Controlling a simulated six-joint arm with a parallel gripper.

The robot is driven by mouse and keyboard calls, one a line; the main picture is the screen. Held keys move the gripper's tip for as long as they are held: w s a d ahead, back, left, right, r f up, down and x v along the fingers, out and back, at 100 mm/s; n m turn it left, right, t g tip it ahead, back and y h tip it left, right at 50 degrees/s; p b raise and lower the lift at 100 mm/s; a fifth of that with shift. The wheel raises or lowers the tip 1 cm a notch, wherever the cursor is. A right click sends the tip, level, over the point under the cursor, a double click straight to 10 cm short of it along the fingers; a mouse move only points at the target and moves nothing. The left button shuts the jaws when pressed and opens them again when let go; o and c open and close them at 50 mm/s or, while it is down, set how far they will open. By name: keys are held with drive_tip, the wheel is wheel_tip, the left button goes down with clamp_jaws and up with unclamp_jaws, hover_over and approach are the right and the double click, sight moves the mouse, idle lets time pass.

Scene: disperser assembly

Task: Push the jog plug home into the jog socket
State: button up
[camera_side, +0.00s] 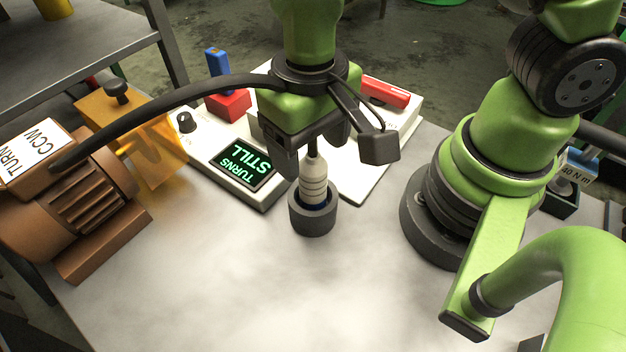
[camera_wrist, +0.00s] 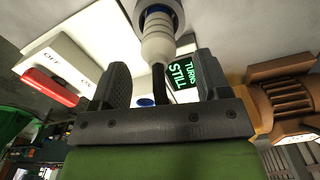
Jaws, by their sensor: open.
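A pale ribbed plug (camera_side: 313,180) stands upright in a dark grey round cup-like socket (camera_side: 312,218) on the bench, with a blue band at its lower end. How deep it sits cannot be told. My gripper (camera_side: 312,160) is above it, pointing down, with jaws open on either side of the plug's upper end and its dark cable. In the wrist view the plug (camera_wrist: 158,38) and its cable show beyond and between the spread jaws (camera_wrist: 160,85), with a gap on both sides. The socket's grey rim (camera_wrist: 178,12) is partly cut off at the top.
A white control box with a green "TURNS STILL" display (camera_side: 248,162) stands left of the socket. A brown motor (camera_side: 85,200) and an amber guard (camera_side: 150,140) are further left. A red handle (camera_side: 385,92) lies behind. The front bench is clear.

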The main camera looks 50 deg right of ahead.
sight(314, 173)
drive_tip(key=f, duration=0.5)
drive_tip(key=shift+s, duration=0.2)
drive_tip(key=c, duration=1.1)
drive_tip(key=shift+r, duration=0.1)
drive_tip(key=r, duration=0.6)
drive_tip(key=w+r, duration=0.1)
drive_tip(key=r, duration=0.2)
drive_tip(key=shift+d+r, duration=0.1)
drive_tip(key=shift+r, duration=0.2)
drive_tip(key=w+d+m, duration=0.2)
drive_tip(key=w+d, duration=0.1)
drive_tip(key=w, duration=0.2)
drive_tip(key=w+d+r+m, duration=0.1)
drive_tip(key=w+d+m, duration=0.1)
drive_tip(key=w, duration=0.3)
drive_tip(key=w+d+m, duration=0.2)
drive_tip(key=w+d, duration=0.3)
drive_tip(key=shift+r, duration=0.2)
